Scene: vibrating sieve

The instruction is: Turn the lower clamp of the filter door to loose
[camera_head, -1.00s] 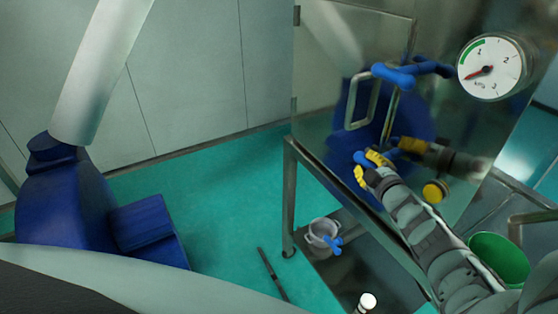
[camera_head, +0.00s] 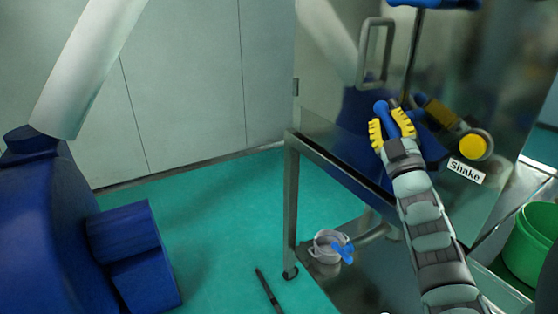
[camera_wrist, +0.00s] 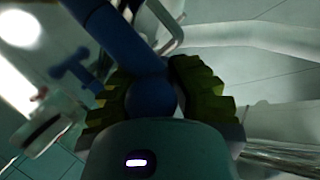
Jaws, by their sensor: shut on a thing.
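The lower clamp (camera_head: 382,109) is blue and sits at the edge of the filter door (camera_head: 340,150), low on the machine. My gripper (camera_head: 389,122) has its yellow-padded fingers on both sides of the clamp's handle and is shut on it. In the wrist view the blue handle (camera_wrist: 150,88) runs between the two ribbed fingers, with its rounded part between them. The fingers hide part of the clamp. The upper clamp (camera_head: 435,3), also blue, shows at the top edge of the head view, partly cut off.
A grey door handle (camera_head: 375,50) stands above my gripper. A green bucket (camera_head: 530,248) is at the lower right. A pale pot (camera_head: 328,246) stands low under the frame.

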